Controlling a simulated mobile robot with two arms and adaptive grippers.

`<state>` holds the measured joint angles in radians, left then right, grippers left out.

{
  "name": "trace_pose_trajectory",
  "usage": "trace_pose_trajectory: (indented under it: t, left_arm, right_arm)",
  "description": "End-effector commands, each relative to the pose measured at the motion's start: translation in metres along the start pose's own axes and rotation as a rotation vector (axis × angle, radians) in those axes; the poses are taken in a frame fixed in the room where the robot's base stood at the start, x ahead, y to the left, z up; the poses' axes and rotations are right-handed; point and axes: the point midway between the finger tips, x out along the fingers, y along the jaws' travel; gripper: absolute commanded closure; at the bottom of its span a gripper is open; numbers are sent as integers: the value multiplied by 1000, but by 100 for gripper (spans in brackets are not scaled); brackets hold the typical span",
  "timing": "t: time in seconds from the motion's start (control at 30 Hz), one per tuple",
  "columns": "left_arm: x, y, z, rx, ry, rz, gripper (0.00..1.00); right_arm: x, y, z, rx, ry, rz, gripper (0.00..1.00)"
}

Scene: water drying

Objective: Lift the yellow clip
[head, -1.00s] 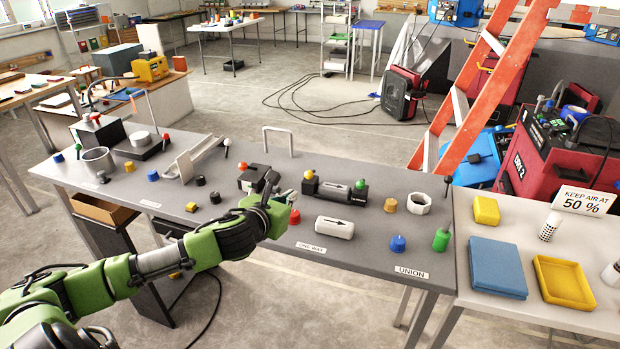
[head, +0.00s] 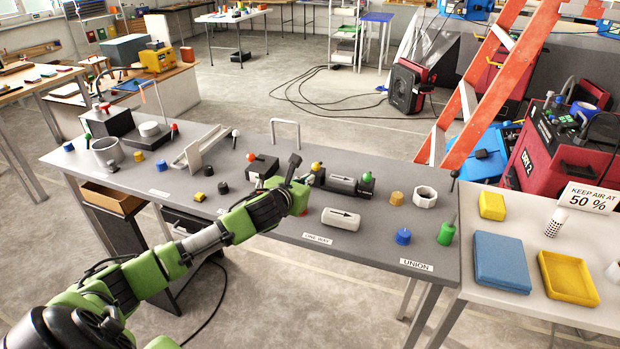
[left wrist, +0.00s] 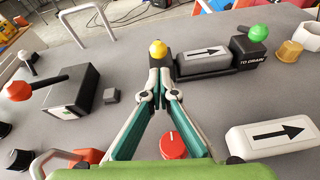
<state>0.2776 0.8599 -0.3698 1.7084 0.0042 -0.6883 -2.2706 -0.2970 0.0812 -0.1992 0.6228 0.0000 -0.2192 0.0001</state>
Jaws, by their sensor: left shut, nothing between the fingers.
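The yellow clip (head: 316,166) shows as a small rounded yellow knob at the left end of a grey and black inline fitting (head: 342,184) on the grey bench. It also shows in the left wrist view (left wrist: 157,49), just beyond the fingertips. My left gripper (head: 304,179) is low over the bench in front of that end of the fitting. In the left wrist view its fingers (left wrist: 160,66) meet at the tips, empty. I cannot tell whether they touch the clip or the fitting. My right gripper is out of view.
A green knob (left wrist: 259,33) tops the fitting's right end. A red knob (left wrist: 172,145) is below my fingers. A white arrow-marked cylinder (head: 341,219) lies in front, and a black box with a red-tipped lever (left wrist: 68,90) stands left. A wire arch (head: 285,133) stands behind.

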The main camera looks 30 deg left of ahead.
Motion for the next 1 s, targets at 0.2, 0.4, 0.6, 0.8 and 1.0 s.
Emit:
trace_pose_trajectory:
  t: [0.2,0.4,0.6,0.8,1.0]
  left_arm:
    - [19,0,1,-3,-1,0,100]
    - [23,0,0,0,0,-1,100]
    - [23,0,0,0,0,-1,100]
    - [22,-2,3,0,8,-2,100]
    - [19,-8,8,-1,39,-5,100]
  right_arm:
    - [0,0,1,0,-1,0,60]
    - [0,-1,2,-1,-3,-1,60]
    - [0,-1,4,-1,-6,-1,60]
    - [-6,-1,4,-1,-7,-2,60]
    - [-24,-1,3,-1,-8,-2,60]
